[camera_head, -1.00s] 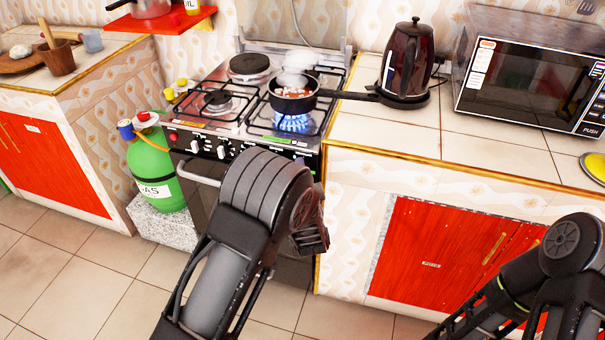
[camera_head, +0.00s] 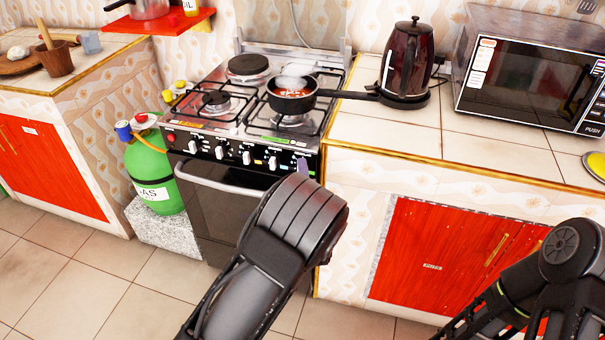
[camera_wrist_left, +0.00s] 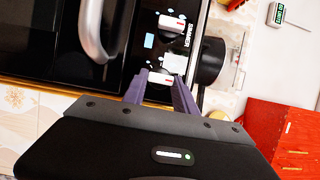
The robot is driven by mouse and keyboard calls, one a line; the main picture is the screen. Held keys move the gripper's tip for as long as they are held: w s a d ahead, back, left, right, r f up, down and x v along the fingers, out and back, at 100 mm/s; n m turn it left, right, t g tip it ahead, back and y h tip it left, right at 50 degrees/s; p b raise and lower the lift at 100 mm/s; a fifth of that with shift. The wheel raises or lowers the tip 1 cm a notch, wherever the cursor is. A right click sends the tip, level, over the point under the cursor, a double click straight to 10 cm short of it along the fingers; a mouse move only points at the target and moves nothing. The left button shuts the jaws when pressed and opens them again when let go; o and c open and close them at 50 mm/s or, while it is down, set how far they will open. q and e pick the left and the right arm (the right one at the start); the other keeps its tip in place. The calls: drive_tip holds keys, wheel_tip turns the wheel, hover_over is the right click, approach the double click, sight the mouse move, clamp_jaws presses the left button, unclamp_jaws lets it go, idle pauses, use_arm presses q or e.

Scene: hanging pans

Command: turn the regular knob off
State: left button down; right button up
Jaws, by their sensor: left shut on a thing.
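The stove (camera_head: 215,205) has a row of white knobs on its front panel, such as one (camera_head: 246,158) near the middle. My left gripper (camera_head: 303,166) is at the panel's right end. A second white knob (camera_wrist_left: 172,22) beside the SIMMER label stands free of the fingers. I cannot read which label belongs to the gripped knob. A black pan (camera_head: 292,98) sits on the front right burner, with no flame showing under it.
A dark kettle (camera_head: 407,62) and a microwave (camera_head: 530,75) stand on the tiled counter (camera_head: 475,150) to the right. A green gas bottle (camera_head: 150,170) stands left of the stove. The oven handle (camera_head: 220,184) juts out below the knobs.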

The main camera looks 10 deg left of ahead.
use_arm(q)
drive_tip(key=c, duration=1)
unclamp_jaws()
drive_tip(key=v, duration=0.7)
drive_tip(key=shift+s, duration=0.4)
drive_tip(key=shift+f, duration=0.1)
